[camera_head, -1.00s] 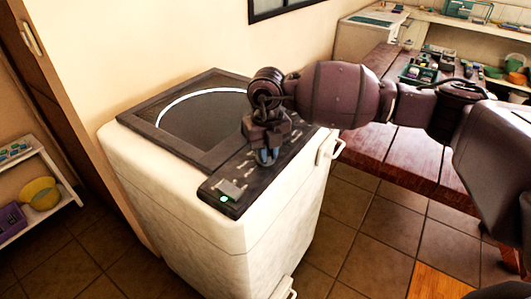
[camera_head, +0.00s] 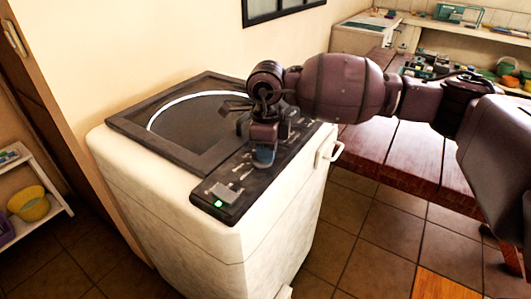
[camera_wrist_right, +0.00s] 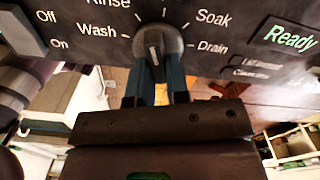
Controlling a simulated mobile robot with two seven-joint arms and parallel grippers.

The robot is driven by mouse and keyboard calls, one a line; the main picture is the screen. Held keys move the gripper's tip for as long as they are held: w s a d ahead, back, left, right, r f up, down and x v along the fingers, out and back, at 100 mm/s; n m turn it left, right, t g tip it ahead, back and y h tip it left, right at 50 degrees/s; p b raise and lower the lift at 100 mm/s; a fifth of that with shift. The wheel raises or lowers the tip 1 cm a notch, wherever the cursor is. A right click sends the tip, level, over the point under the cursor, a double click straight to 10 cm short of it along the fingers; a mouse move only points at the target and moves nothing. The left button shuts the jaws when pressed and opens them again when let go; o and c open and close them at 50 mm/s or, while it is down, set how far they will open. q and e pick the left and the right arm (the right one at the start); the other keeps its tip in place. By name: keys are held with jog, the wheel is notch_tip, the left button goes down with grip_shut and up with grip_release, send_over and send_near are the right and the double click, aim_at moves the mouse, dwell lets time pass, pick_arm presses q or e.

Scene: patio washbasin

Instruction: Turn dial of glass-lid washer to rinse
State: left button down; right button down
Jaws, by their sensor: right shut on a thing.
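The washer (camera_head: 190,215) is a white, top-loading box with a dark-framed glass lid (camera_head: 200,120). Its dark control panel (camera_head: 215,190) runs along the near right edge of the top. My right gripper (camera_head: 264,157) points down at this panel. In the right wrist view, the gripper's blue fingertips (camera_wrist_right: 157,75) are shut on the round grey dial (camera_wrist_right: 157,42), one on each side. The labels Wash, Rinse, Soak and Drain surround the dial. Its short white mark is near upright, between Rinse and Soak. My left gripper is not in view.
A green light (camera_head: 218,204) glows at the panel's near end; a "Ready" display (camera_wrist_right: 290,37) shows in the wrist view. A white handle (camera_head: 330,150) sticks out on the washer's right side. A red wooden table (camera_head: 390,160) stands to the right, under my arm.

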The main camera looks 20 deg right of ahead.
jog(key=shift+w+n+b, duration=0.15)
jog(key=shift+n+b, duration=0.45)
jog(key=shift+n, duration=1.3)
jog(key=c, duration=1.1)
grip_release()
notch_tip(320, 180, up, 11)
jog(key=shift+p, duration=0.3)
jog(key=shift+f, duration=0.1)
